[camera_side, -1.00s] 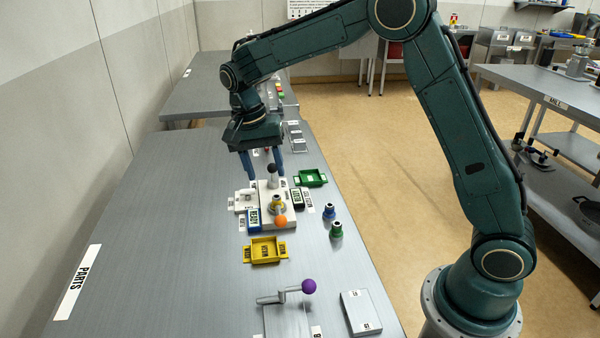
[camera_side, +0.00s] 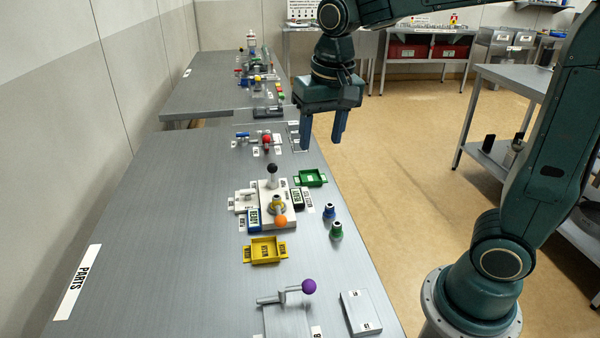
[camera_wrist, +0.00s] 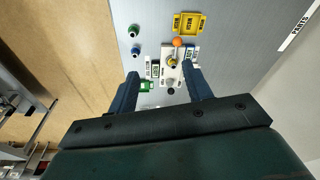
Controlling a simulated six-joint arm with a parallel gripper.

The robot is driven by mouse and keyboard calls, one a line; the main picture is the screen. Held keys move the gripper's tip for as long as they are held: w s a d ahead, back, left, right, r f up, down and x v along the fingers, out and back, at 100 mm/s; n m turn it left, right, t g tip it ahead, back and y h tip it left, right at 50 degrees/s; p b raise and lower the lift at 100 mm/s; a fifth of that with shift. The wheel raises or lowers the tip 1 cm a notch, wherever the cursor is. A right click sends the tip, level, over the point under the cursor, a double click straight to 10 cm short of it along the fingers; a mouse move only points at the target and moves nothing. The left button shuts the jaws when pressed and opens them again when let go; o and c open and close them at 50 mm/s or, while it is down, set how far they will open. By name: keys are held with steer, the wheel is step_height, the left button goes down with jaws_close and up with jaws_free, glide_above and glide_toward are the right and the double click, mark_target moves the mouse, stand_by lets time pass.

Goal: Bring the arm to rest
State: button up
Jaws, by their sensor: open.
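My gripper (camera_side: 322,130) is open and empty in the side view. It hangs fingers-down, raised above the right edge of the long grey table (camera_side: 180,220). In the wrist view my gripper (camera_wrist: 160,88) shows its two blue fingers apart with nothing held between them. Beyond the fingertips in that view lies the white fixture (camera_wrist: 171,75) with an orange ball knob (camera_wrist: 177,42). In the side view the same fixture (camera_side: 266,212) stands on the table, apart from my gripper, with a black-knobbed lever (camera_side: 272,172) upright on it.
A green tray (camera_side: 311,178), a yellow tray (camera_side: 265,250), and blue (camera_side: 329,211) and green (camera_side: 336,230) small parts sit around the fixture. A purple-knobbed lever (camera_side: 309,287) is at the front. A red-knobbed device (camera_side: 266,142) stands farther back. The table's left side is clear.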

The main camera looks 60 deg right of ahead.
steer(key=s+n+t, duration=0.4)
steer(key=s+n, duration=0.2)
steer(key=s, duration=0.9)
steer(key=shift+a+f+y, duration=0.2)
steer(key=shift+f+y, duration=0.1)
